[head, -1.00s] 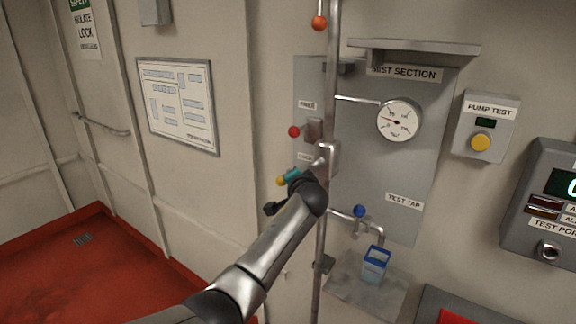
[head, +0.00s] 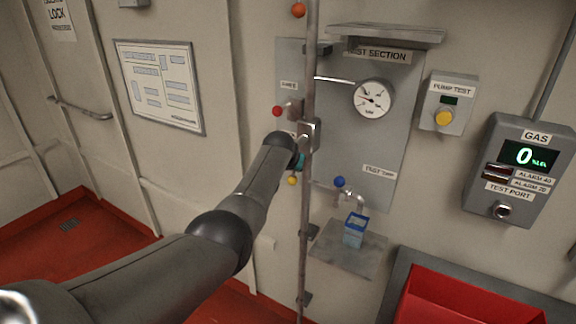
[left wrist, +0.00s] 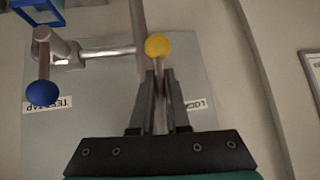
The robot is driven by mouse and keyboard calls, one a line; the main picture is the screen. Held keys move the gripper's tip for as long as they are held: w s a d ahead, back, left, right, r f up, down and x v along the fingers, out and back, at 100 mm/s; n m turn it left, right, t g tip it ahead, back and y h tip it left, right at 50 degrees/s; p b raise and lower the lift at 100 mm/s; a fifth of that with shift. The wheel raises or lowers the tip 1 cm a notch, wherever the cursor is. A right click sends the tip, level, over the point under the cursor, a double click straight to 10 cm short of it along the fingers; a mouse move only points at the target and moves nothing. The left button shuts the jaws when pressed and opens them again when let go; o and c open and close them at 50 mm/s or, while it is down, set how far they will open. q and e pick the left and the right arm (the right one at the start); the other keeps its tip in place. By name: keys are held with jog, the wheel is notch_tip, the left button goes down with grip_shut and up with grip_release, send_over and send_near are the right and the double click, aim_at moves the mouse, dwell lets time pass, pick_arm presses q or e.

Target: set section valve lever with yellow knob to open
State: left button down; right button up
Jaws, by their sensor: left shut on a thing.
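The yellow knob (head: 292,181) of the section valve lever shows low beside the vertical pipe in the head view, with the knob pointing down. In the left wrist view the yellow knob (left wrist: 158,46) stands just beyond the fingertips, and its thin metal stem runs back between the fingers. My left gripper (left wrist: 161,90) is shut on this lever. In the head view my left arm hides most of the gripper; only a bit of its teal part (head: 300,162) shows. The valve body (head: 309,132) on the pipe is partly visible. My right gripper is in neither current view.
A red knob (head: 277,111) sits just above my left wrist and an orange knob (head: 298,10) is higher up. A blue test tap knob (head: 340,181) is to the right, above a blue container (head: 354,230) on a shelf. A pressure gauge (head: 374,98) is on the panel.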

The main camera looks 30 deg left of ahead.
pick_arm(q)
jog(key=shift+s+d+n+h+p, duration=0.1)
jog(key=shift+d+n+h+p, duration=0.2)
jog(key=shift+d+h, duration=0.15)
jog(key=shift+f, duration=0.1)
jog(key=c, duration=0.9)
grip_release()
jog(key=shift+p+v, duration=1.25)
jog(key=shift+v, duration=6.35)
jog(key=shift+a, duration=0.1)
